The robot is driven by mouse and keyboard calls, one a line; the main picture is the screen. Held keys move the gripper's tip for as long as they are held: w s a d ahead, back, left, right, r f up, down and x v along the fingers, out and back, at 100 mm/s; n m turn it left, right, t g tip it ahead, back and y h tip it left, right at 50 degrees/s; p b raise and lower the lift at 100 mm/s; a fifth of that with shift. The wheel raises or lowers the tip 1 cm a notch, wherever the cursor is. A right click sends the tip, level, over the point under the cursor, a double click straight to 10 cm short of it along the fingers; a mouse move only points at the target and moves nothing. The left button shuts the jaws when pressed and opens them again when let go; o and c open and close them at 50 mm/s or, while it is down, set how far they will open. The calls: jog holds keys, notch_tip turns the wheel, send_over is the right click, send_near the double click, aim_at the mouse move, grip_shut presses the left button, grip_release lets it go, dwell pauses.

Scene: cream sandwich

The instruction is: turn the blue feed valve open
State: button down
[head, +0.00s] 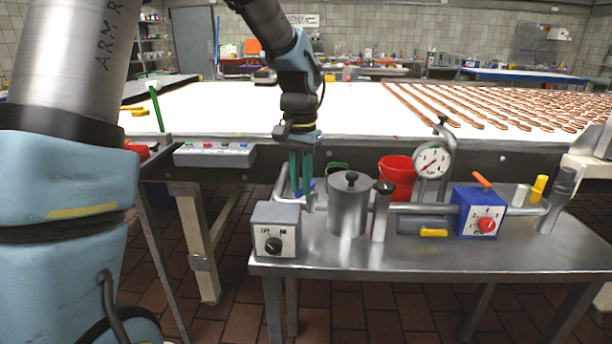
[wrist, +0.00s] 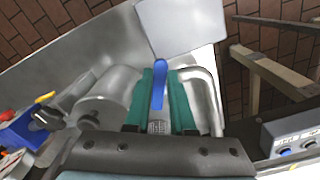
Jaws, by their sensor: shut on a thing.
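The blue feed valve handle (wrist: 158,88) lies lengthwise between my two green fingers in the wrist view. My gripper (wrist: 160,76) is shut on it, one finger along each side. In the head view my gripper (head: 301,190) points down at the left end of the metal pipework, and a bit of the blue handle (head: 312,184) shows beside the fingers. The valve's body is mostly hidden behind the fingers there. A ribbed metal part shows below the handle in the wrist view.
A steel pot (head: 348,208) stands close right of my gripper. A grey knob box (head: 276,228) is in front. A red bucket (head: 396,176), pressure gauge (head: 432,161) and blue control box (head: 478,212) stand farther right. A white conveyor (head: 230,112) runs behind.

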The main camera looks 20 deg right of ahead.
jog(key=shift+w+a+m+p, duration=0.1)
jog(key=shift+w+m+p, duration=0.7)
jog(key=shift+m+p, duration=0.85)
jog(key=shift+w+a+m+p, duration=0.1)
jog(key=shift+w+m+p, duration=0.75)
jog(key=shift+m, duration=1.35)
jog(key=shift+w+a+m+p, duration=0.1)
jog(key=shift+w+m+p, duration=0.65)
jog(key=shift+m+p, duration=0.9)
jog(key=shift+m, duration=0.5)
jog(key=c, duration=0.8)
grip_release()
jog(key=shift+o, duration=0.2)
notch_tip(320, 180, up, 11)
jog(key=b, duration=0.2)
jog(key=shift+f, duration=0.1)
